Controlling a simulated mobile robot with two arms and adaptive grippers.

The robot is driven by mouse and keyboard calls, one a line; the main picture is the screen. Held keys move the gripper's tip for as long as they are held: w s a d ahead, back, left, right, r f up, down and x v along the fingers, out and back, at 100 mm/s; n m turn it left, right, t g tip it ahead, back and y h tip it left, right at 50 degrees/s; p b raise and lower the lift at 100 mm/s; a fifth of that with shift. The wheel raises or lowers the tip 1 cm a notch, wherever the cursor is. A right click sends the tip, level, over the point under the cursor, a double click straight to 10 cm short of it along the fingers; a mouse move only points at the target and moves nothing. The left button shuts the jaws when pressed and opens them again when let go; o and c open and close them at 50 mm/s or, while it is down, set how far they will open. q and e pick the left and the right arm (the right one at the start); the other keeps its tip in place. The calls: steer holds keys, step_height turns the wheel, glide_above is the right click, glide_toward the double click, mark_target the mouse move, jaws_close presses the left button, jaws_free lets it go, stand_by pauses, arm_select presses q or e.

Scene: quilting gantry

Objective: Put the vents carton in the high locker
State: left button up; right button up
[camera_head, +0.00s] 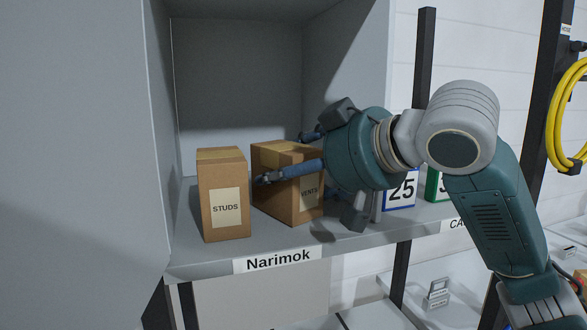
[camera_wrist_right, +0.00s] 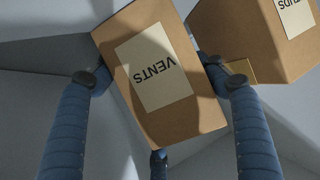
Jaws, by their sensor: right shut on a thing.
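The vents carton (camera_head: 275,205) is a brown box with a white VENTS label, inside the open high locker (camera_head: 238,85). It stands upright and turned at an angle, low over the locker floor; I cannot tell whether it touches. My right gripper (camera_head: 284,158) reaches in from the right, its blue fingers shut around the carton. In the right wrist view the fingers (camera_wrist_right: 159,90) lie around the vents carton (camera_wrist_right: 155,65), with its label upside down. My left gripper is not in view.
A studs carton (camera_head: 222,195) stands just left of the vents carton, with a narrow gap at the front. The locker's front edge carries a Narimok label (camera_head: 272,261). Number signs (camera_head: 402,190) stand to the right. The locker's back floor is mostly hidden by the cartons.

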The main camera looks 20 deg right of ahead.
steer(key=shift+f, duration=0.15)
steer(key=o, duration=1.8)
steer(key=b+v, duration=0.5)
steer(key=v, duration=0.7)
steer(key=shift+s, duration=0.1)
